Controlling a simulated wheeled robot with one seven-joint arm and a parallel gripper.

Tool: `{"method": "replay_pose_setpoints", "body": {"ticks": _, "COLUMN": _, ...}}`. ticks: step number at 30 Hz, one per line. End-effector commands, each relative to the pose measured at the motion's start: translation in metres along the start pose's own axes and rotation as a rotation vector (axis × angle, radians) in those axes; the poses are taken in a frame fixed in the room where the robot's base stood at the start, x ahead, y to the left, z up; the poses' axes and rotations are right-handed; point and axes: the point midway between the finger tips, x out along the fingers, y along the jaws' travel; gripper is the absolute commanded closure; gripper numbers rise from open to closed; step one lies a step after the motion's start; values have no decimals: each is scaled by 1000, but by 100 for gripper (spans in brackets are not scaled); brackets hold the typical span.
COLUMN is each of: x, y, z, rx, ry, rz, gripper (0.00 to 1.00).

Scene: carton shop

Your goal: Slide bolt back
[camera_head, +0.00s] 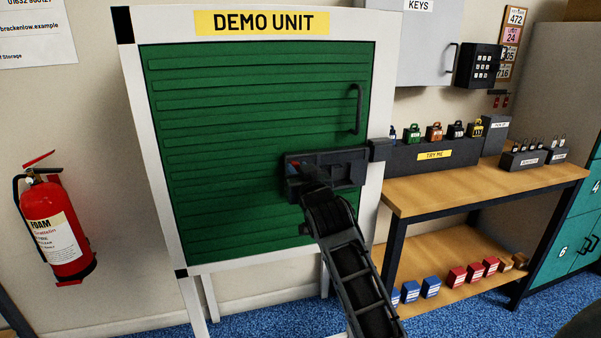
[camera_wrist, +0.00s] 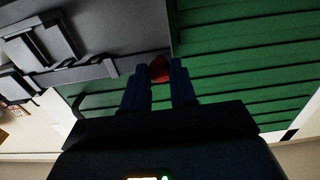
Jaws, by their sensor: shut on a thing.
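The demo unit's green ribbed door (camera_head: 230,120) stands upright in a white frame. A dark grey bolt housing (camera_head: 345,170) is fixed at its lower right, with a dark keeper block (camera_head: 379,150) on the frame to its right. The bolt's red knob (camera_wrist: 160,69) is between my fingers in the wrist view. My gripper (camera_head: 297,172) is shut on the knob at the housing's left part in the head view; it also shows in the wrist view (camera_wrist: 160,80). My gripper partly hides the bolt, and I cannot tell whether its end sits in the keeper.
A black door handle (camera_head: 357,110) stands out above the bolt. A wooden bench (camera_head: 480,180) with padlock displays (camera_head: 430,155) is close on the right. A red fire extinguisher (camera_head: 58,228) hangs on the left wall. Blue carpet (camera_head: 235,318) shows below the unit.

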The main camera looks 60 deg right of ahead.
Motion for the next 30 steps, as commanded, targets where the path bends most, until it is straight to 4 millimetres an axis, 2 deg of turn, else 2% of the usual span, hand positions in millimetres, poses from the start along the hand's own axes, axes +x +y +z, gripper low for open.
{"method": "replay_pose_setpoints", "body": {"ticks": 1, "x": 0, "y": -5, "z": 0, "rx": 2, "ry": 1, "rz": -10, "gripper": 100}}
{"method": "replay_pose_setpoints", "body": {"ticks": 2, "x": 0, "y": -6, "z": 0, "rx": 3, "ry": 1, "rz": -11, "gripper": 72}}
{"method": "replay_pose_setpoints", "body": {"ticks": 10, "x": 0, "y": -4, "z": 0, "rx": 2, "ry": 1, "rz": -9, "gripper": 47}}
{"method": "replay_pose_setpoints", "body": {"ticks": 20, "x": -6, "y": -3, "z": 1, "rx": 2, "ry": 0, "rz": -7, "gripper": 47}}
{"method": "replay_pose_setpoints", "body": {"ticks": 30, "x": -59, "y": -4, "z": 2, "rx": 2, "ry": 0, "rz": -8, "gripper": 47}}
